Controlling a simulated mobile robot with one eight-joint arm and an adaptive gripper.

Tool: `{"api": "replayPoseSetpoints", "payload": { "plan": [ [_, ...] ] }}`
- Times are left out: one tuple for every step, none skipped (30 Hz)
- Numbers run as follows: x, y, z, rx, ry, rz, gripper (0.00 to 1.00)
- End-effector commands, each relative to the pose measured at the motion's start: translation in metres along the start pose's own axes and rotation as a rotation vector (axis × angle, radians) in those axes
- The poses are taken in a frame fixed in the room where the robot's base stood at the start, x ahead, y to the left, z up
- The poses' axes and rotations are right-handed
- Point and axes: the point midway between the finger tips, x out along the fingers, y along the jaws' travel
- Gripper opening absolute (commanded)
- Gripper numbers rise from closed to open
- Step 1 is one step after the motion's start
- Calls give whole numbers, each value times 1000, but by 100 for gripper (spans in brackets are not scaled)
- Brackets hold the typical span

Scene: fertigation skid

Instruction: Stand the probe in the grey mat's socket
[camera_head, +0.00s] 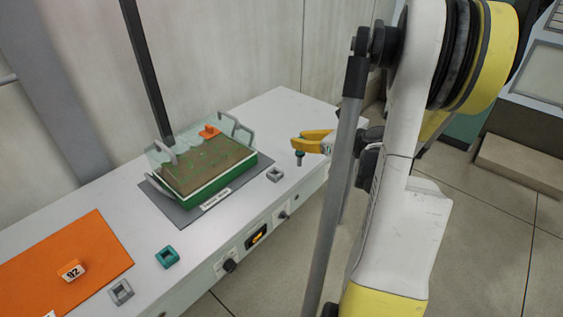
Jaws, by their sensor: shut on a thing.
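My gripper (300,144), with yellow fingers, is above the right end of the white bench. It is shut on a small dark probe (299,158), which hangs below the fingers roughly upright. The grey mat (178,212) lies on the bench to the left, under a green tray. A small grey square socket (275,174) with a dark opening sits on the bench beside the mat's right side. The probe shows above and to the right of this socket in the picture, apart from it. The probe's top is hidden between the fingers.
The green tray (215,191) has grey handles, brown soil and an orange piece (209,131). An orange mat (95,258) with a block marked 92 (72,270) lies left. A teal socket (167,257) and another grey socket (121,292) stand near the bench's front edge.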

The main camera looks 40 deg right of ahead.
Motion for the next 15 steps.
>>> {"api": "replayPoseSetpoints", "payload": {
  "plan": [
    [18,4,-7,-3,0,6,0],
    [27,5,-8,-3,0,5,0],
    [39,8,-11,-3,1,6,0],
    [48,9,-12,-3,1,5,0],
    [56,10,-14,-3,1,5,0],
    [67,12,-15,-2,1,5,0],
    [74,13,-16,-2,0,4,0],
    [80,14,-17,-2,0,3,0],
    [88,15,-18,-2,0,3,0],
    [93,16,-18,-1,0,3,0],
    [97,16,-18,-1,0,2,0],
    [101,17,-19,-1,1,1,0],
    [104,17,-19,0,1,1,0],
    [105,17,-19,0,1,1,0],
    [107,17,-19,0,1,0,0]
  ]
}}
